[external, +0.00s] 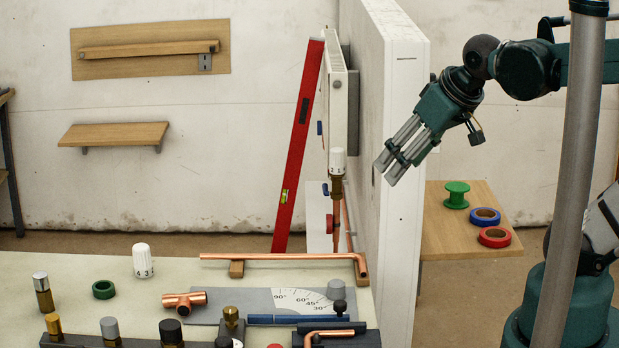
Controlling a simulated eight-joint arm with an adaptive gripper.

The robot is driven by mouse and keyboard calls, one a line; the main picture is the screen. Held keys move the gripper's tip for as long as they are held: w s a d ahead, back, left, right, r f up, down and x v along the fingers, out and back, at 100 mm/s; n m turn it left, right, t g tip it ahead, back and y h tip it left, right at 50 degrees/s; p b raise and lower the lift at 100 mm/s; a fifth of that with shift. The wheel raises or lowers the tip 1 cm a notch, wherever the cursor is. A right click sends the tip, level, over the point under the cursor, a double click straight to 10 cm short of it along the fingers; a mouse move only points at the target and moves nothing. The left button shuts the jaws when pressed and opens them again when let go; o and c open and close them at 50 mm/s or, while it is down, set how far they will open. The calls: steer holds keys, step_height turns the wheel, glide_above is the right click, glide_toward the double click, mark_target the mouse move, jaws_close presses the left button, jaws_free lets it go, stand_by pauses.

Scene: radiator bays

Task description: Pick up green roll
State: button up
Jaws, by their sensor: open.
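A green tape roll (104,289) lies flat on the front workbench at the left, with its hole facing up. A green spool (456,194) with flanged ends stands upright on the small wooden shelf at the right. Which of the two is the green roll, I cannot tell from the picture. My gripper (385,173) is open and empty. It points down and to the left, in the air in front of the white partition's side. It appears above and left of the spool and touches neither green thing.
A blue tape roll (485,216) and a red tape roll (494,237) lie beside the spool. The tall white partition (394,250) stands between that shelf (445,240) and the workbench (75,268). A copper pipe (290,256), a white valve cap (143,260) and several fittings crowd the bench.

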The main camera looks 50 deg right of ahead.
steer(key=w+a+r+m+g, duration=0.1)
steer(key=w+a+r+m, duration=0.2)
steer(key=w, duration=0.5)
steer(key=w+a+r+m+g, duration=0.1)
steer(key=w+a+r, duration=0.25)
steer(key=w, duration=0.45)
steer(key=w+a+f+m+g+p, duration=0.1)
steer(key=w+a+f+m+g, duration=0.15)
steer(key=w+a, duration=1)
steer(key=w+a+f+m, duration=0.2)
steer(key=w+a+f, duration=0.4)
steer(key=a+f, duration=0.2)
steer(key=w+a+f+m+g, duration=0.1)
steer(key=w+a+f+m, duration=0.1)
steer(key=w+a+f, duration=0.4)
steer(key=w+a+f+m+g+p, duration=0.1)
steer(key=w+a+f+m, duration=0.1)
steer(key=w+a+f, duration=0.4)
steer(key=shift+w+a+f+m+g, duration=0.15)
steer(key=shift+w+a+f, duration=0.05)
steer(key=shift+a+f, duration=1)
steer(key=shift+w+a+f+m+g, duration=0.1)
steer(key=shift+w+a+f, duration=0.1)
steer(key=shift+a+f, duration=1.1)
steer(key=shift+a, duration=0.2)
